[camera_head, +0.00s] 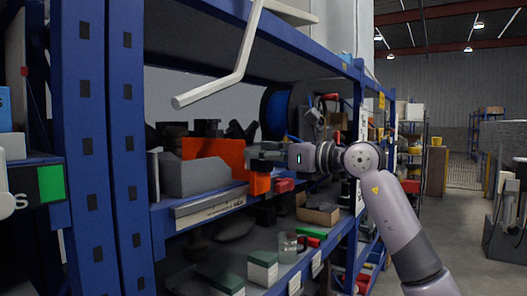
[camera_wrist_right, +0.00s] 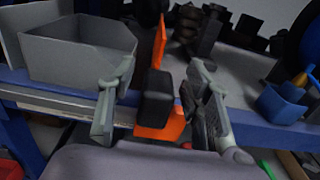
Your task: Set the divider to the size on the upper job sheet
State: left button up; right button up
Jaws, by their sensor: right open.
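An orange divider (camera_head: 211,150) stands upright behind a grey bin (camera_head: 196,177) on the middle shelf. In the wrist view the divider (camera_wrist_right: 158,45) is seen nearly edge-on, with a black block (camera_wrist_right: 157,98) and an orange lower part (camera_wrist_right: 162,131) in front. My right gripper (camera_head: 262,158) is at the shelf's front edge. Its open fingers (camera_wrist_right: 162,80) stand on either side of the black block, with gaps on both sides. A pale strip with marks (camera_head: 208,204) is on the shelf front, too small to read. I cannot identify a job sheet. My left gripper is not in view.
A blue upright (camera_head: 93,130) stands left and a pale bent bar (camera_head: 222,84) crosses above. The wrist view shows a blue bin (camera_wrist_right: 281,104) at right. Below are a glass mug (camera_head: 288,246) and green-topped boxes (camera_head: 262,268). The aisle at right is open.

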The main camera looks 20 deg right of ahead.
jog(key=shift+c, duration=0.2)
grip_shut()
dwell(0.6)
